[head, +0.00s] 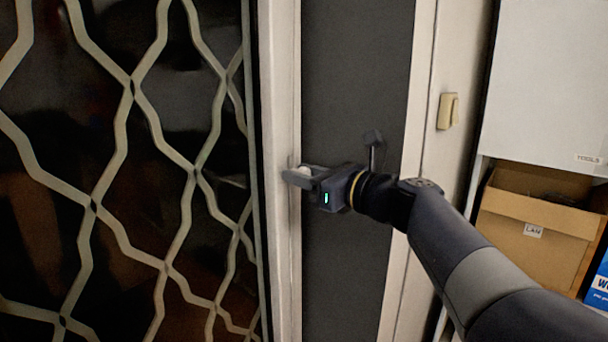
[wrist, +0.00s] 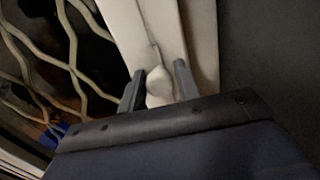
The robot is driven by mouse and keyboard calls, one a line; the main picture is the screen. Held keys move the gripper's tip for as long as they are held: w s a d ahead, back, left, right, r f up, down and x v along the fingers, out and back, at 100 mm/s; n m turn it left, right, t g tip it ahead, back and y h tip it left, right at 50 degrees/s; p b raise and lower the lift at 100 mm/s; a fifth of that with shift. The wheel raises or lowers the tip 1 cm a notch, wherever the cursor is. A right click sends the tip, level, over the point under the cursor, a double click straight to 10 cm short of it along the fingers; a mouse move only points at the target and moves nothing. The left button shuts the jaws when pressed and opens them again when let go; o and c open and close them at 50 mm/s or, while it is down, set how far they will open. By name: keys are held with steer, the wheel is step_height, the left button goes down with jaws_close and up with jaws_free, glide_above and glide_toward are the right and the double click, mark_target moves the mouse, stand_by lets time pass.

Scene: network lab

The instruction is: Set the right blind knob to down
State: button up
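A small white knob (wrist: 159,84) sits on the pale frame post between the lattice-covered window and the dark panel. I take it to be the right blind knob. It shows in the head view (head: 304,170) only as a small pale bit, partly hidden by my gripper (head: 298,177). In the wrist view the two fingers of my gripper (wrist: 160,82) stand apart with the knob between them. I cannot tell whether they press on it. The knob's pointing direction is unclear.
A lattice grille (head: 125,85) covers the dark window at left. A dark panel (head: 355,70) lies behind my gripper. A beige switch (head: 447,111) is on the wall to the right. A cardboard box (head: 535,225) sits on shelving at far right, under a white cabinet (head: 545,80).

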mark_target(293, 340)
jaws_close()
step_height(293, 340, down, 45)
steer(key=b, duration=3.2)
steer(key=shift+r+b, duration=0.2)
steer(key=shift+b, duration=0.1)
steer(key=shift+f, duration=0.1)
steer(key=shift+o, duration=0.2)
jaws_free()
steer(key=o, duration=0.3)
